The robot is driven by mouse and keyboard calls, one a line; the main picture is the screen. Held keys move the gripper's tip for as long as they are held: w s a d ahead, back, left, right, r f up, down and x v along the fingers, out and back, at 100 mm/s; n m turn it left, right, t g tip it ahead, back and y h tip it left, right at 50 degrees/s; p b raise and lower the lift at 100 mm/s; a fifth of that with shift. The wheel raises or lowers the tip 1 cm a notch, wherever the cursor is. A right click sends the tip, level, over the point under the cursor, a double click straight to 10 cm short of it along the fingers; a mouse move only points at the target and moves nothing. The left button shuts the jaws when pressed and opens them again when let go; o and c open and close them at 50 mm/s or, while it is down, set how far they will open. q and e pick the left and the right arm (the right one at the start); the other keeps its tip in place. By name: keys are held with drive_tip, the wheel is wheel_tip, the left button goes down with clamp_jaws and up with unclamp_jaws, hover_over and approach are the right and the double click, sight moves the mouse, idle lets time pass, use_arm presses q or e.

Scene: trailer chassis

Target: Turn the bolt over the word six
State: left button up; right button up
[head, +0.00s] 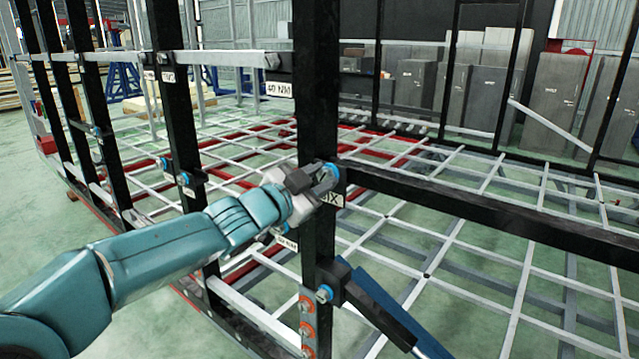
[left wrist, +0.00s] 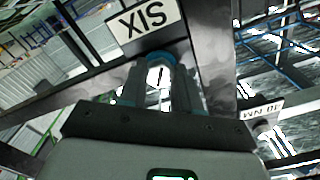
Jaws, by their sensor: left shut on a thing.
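The word label SIX (head: 330,200) is a white plate on the black frame at the post. It shows upside down in the left wrist view (left wrist: 149,22). The bolt with a blue ring (head: 331,171) sits by this label at the post. Its blue ring also shows in the left wrist view (left wrist: 160,58). My left gripper (head: 321,182) reaches in from the left, and its fingers (left wrist: 159,85) are shut around the bolt. The fingers hide most of the bolt head. My right gripper is not in view.
A black upright post (head: 317,90) stands right beside the gripper, and a black beam (head: 480,209) runs right from it. Another blue-ringed bolt (head: 324,293) sits lower on the post, by a slanted black and blue bar (head: 385,305). A white grid (head: 420,275) lies behind.

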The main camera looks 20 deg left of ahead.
use_arm(q)
drive_tip(key=m, duration=0.2)
drive_tip(key=m+b, duration=0.1)
drive_tip(key=m, duration=0.3)
drive_tip(key=shift+f+m+b, duration=0.3)
drive_tip(key=m+b, duration=0.1)
drive_tip(key=m, duration=0.4)
drive_tip(key=m+b, duration=0.1)
drive_tip(key=m, duration=0.5)
drive_tip(key=shift+m+b, duration=0.3)
drive_tip(key=shift+b, duration=0.1)
drive_tip(key=m+b, duration=0.1)
drive_tip(key=m, duration=0.3)
drive_tip(key=shift+m, duration=0.4)
drive_tip(key=shift+r, duration=0.1)
drive_tip(key=o, duration=0.9)
drive_tip(key=shift+o, duration=0.8)
drive_tip(key=shift+s+r, duration=0.1)
drive_tip(key=shift+r, duration=0.1)
